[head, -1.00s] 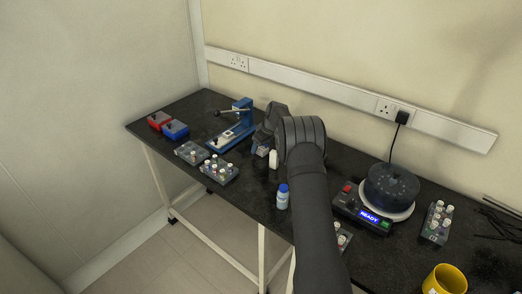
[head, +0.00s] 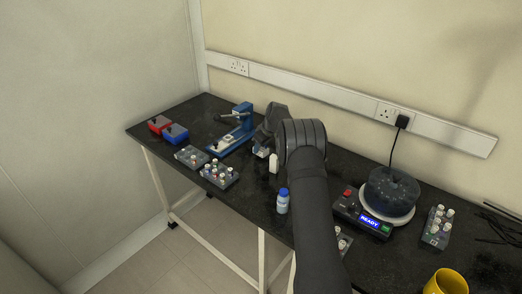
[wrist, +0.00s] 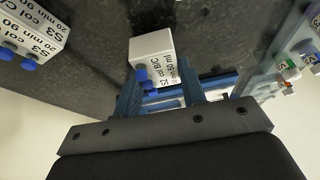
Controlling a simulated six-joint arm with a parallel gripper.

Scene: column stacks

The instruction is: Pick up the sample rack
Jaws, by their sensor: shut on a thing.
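My gripper (wrist: 160,92) points down past the blue press, its two blue fingers one on each side of a small white labelled block (wrist: 152,50) with blue studs. The jaws are shut on this block, though the contact is partly hidden. In the head view only a pale bit of it (head: 262,152) shows below my gripper (head: 265,145). A grey sample rack with capped vials (head: 220,175) stands left of my gripper, with a second rack (head: 190,156) behind it. Part of a vial rack (wrist: 290,65) is at the wrist view's right edge.
A white bottle (head: 273,164) and a blue-capped bottle (head: 282,202) stand close by my arm. The blue press (head: 240,125) is just left of my gripper. Red (head: 158,124) and blue (head: 175,133) boxes lie far left.

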